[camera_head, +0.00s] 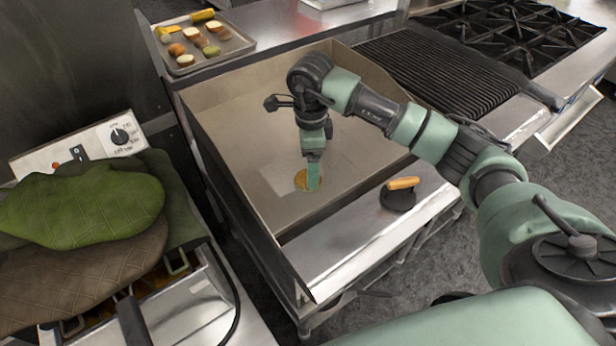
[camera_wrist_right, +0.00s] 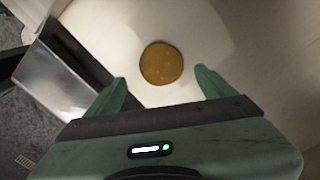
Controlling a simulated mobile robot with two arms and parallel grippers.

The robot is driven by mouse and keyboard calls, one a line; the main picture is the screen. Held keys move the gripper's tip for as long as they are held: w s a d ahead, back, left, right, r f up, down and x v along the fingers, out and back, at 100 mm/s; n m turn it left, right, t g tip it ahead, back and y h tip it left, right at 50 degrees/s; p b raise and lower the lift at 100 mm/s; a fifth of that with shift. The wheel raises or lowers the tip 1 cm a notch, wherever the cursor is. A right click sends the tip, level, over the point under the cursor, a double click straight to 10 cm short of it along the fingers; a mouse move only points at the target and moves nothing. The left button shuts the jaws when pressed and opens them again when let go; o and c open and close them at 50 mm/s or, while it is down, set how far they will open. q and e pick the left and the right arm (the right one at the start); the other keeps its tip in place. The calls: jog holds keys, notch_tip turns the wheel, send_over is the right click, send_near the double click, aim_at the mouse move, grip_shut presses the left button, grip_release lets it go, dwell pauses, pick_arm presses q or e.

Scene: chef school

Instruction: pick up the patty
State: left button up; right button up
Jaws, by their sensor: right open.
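The patty (camera_head: 301,180) is a round, flat, yellow-brown disc lying on the flat griddle surface (camera_head: 262,120), partly hidden by my right gripper in the head view. In the right wrist view the patty (camera_wrist_right: 161,63) lies whole on the pale surface, beyond the fingertips and roughly between them. My right gripper (camera_head: 313,185) points down at the patty; its fingers (camera_wrist_right: 160,85) are spread wide with nothing between them. Whether the fingertips touch the griddle is not clear. My left gripper is not in view.
Raised metal walls enclose the griddle's back and sides. A round press with a wooden handle (camera_head: 402,184) sits on the front ledge. A ribbed grill (camera_head: 437,70) lies to the right. Oven mitts (camera_head: 85,207) lie over the fryer at left. A food tray (camera_head: 222,49) stands behind.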

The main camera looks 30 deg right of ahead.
jog(key=f, duration=0.1)
jog(key=f+p, duration=0.1)
jog(key=f, duration=0.2)
jog(key=shift+w+a+f, duration=0.15)
jog(key=shift+w+f, duration=0.1)
jog(key=c, duration=1.6)
jog(key=shift+r+b, duration=1.2)
jog(key=shift+r, duration=8.85)
